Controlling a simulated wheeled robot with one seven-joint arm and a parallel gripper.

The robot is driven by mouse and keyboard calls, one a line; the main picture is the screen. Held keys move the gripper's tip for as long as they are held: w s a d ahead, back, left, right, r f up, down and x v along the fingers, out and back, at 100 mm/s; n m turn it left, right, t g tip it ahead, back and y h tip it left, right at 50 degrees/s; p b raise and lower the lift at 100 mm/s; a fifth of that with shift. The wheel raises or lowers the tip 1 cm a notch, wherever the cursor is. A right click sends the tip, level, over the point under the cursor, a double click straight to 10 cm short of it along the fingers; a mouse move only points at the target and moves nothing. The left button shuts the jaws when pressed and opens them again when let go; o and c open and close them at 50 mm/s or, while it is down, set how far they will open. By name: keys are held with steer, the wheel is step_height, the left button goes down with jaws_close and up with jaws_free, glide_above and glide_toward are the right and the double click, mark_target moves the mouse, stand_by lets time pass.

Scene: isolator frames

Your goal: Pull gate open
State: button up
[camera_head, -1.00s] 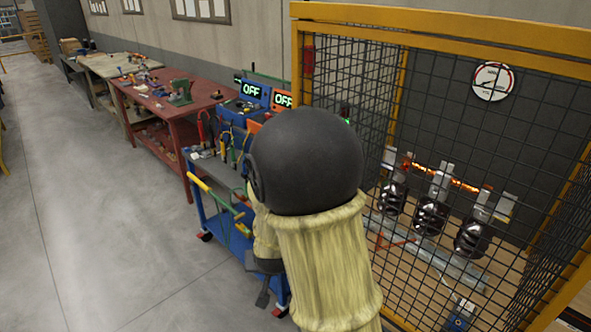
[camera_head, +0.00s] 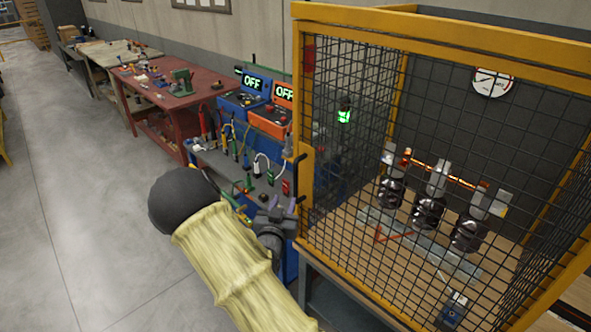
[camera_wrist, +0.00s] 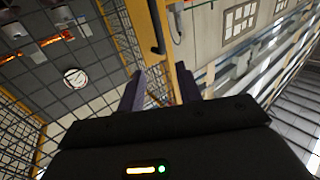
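The gate is a black mesh panel in a yellow frame (camera_head: 305,190) on the cage, and it looks shut. A dark handle (camera_head: 298,160) shows on its left upright. In the wrist view the yellow upright (camera_wrist: 161,50) runs between my fingers, with the black handle (camera_wrist: 156,28) beyond the fingertips. My gripper (camera_head: 284,204) is just below and left of the handle, fingers pointing up toward the frame. Its purple fingers (camera_wrist: 162,82) are apart, with nothing visibly held. I cannot tell whether they touch the upright.
A blue cart (camera_head: 222,160) with tools and cables stands close left of the cage. Insulators (camera_head: 430,212) stand inside the cage. A red workbench (camera_head: 180,95) is farther back. The floor at left is clear.

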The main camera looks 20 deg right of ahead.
mark_target(295, 171)
steer(key=p+x, duration=0.7)
steer(key=x, duration=0.9)
steer(key=shift+w+d, duration=0.15)
steer(key=shift+w+d+p, duration=0.3)
steer(key=shift+w, duration=0.1)
steer(key=shift+w+f, duration=0.1)
steer(key=shift+f, duration=0.05)
steer(key=shift+a, duration=0.1)
steer(key=shift+c, duration=1)
jaws_close()
